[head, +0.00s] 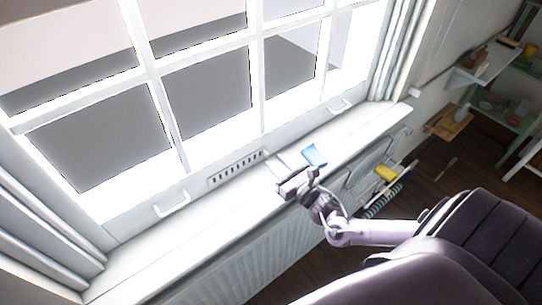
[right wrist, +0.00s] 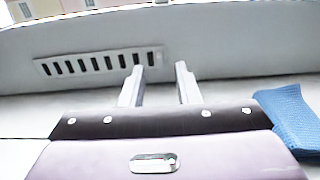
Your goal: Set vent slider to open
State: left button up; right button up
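The vent (head: 237,168) is a pale strip with a row of dark slots, set low in the window frame just above the sill. It also shows in the right wrist view (right wrist: 98,62), left of my fingers. A small upright piece at the vent's right end may be its slider; I cannot tell its setting. My right gripper (head: 283,162) is over the sill, right of the vent. In the right wrist view its two fingers (right wrist: 160,72) stand apart with nothing between them, pointing at the frame near the vent's right end. My left gripper is not in view.
A blue cloth-like thing (head: 314,155) lies on the white sill (head: 150,252), close to the right of my gripper. Two white handles (head: 173,205) stick out from the lower window frame. A radiator (head: 222,262) is below the sill. Shelves stand at the far right.

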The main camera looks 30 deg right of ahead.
aim_at(268, 155)
jog(key=w, duration=0.2)
jog(key=shift+w+a+f, duration=0.1)
jog(key=shift+w, duration=0.45)
grip_shut()
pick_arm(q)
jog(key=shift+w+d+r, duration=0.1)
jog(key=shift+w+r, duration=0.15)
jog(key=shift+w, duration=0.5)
